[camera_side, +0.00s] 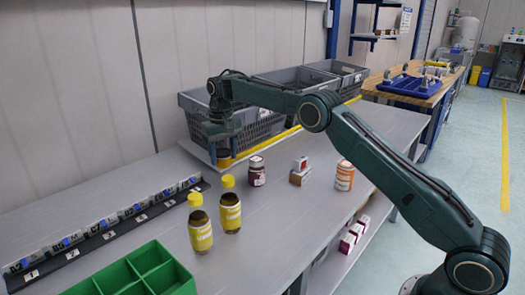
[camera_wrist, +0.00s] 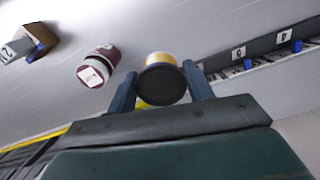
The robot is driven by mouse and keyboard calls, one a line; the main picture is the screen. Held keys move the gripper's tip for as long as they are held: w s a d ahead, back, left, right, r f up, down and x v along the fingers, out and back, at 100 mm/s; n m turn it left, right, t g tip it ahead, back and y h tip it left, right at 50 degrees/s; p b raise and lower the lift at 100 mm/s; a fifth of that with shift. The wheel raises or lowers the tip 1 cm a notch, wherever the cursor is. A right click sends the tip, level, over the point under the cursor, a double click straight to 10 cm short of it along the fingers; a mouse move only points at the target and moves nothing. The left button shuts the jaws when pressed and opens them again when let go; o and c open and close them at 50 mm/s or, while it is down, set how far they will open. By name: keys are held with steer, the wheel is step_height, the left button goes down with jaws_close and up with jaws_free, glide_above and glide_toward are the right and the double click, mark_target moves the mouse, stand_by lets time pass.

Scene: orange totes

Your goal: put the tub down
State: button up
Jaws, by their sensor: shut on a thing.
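The tub (camera_wrist: 162,83) has a dark round lid and a yellow-orange side. In the wrist view it sits between the two blue fingers of my gripper (camera_wrist: 162,90), which is shut on it. In the side view the lower part of the tub (camera_side: 224,162) shows under my gripper (camera_side: 222,151), near the back edge of the grey table (camera_side: 280,225), in front of the grey crates. The rest of it is hidden there by the gripper. I cannot tell whether its base touches the table.
A maroon jar (camera_side: 257,173) stands just right of the tub. Small boxes (camera_side: 300,172) and an orange-labelled jar (camera_side: 345,176) stand farther right. Two yellow-capped bottles (camera_side: 230,207) stand in front. A numbered rack (camera_side: 110,228) and green divided bin (camera_side: 140,275) are left. Grey crates (camera_side: 262,127) line the back.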

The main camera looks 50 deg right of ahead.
steer(key=a+f+n, duration=0.3)
steer(key=a+n, duration=0.2)
steer(key=a, duration=1.1)
steer(key=shift+s+f, duration=0.15)
steer(key=shift+f, duration=1.9)
steer(key=shift+s+f, duration=0.15)
steer(key=shift+f, duration=1.85)
steer(key=shift+f, duration=0.15)
steer(key=o, duration=1)
step_height(320, 180, up, 12)
steer(key=shift+r, duration=0.2)
